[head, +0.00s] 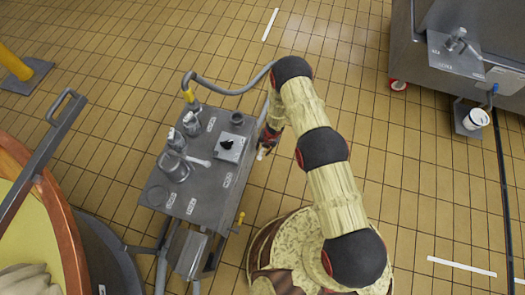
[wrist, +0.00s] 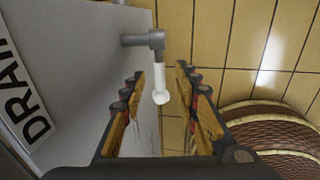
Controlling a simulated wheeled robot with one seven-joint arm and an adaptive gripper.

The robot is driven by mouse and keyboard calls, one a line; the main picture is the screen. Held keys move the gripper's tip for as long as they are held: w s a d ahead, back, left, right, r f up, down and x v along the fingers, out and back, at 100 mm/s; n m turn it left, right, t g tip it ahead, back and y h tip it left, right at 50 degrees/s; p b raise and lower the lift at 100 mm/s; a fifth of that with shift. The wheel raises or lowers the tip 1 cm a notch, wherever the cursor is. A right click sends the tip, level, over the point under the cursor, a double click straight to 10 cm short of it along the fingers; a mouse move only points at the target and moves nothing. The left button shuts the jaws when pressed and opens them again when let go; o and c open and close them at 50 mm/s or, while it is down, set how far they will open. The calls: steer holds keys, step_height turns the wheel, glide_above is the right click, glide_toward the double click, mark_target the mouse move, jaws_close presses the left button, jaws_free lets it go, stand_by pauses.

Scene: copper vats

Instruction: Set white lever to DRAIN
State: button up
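The white lever (wrist: 160,78) shows in the wrist view, hanging from a grey pivot (wrist: 150,40) on the side of a grey panel (wrist: 95,75). A DRAIN label (wrist: 25,100) is on that panel at the left edge, its text turned sideways. The lever's white handle points down in the picture, not towards the label. My gripper (wrist: 160,72) is open, a finger on either side of the handle in the picture. I see no contact, and I cannot tell how deep the handle sits between the fingers. In the head view my gripper (head: 268,142) is at the grey cart's right side.
The grey cart (head: 205,195) carries a jug (head: 175,166), bottles and a small box with a black knob (head: 230,147). A copper-rimmed vat (head: 50,205) stands at the lower left. A grey machine (head: 450,70) is at the upper right.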

steer(key=shift+w+a+f, duration=0.1)
steer(key=shift+a+f, duration=0.05)
steer(key=shift+f, duration=0.65)
steer(key=c, duration=0.3)
jaws_close()
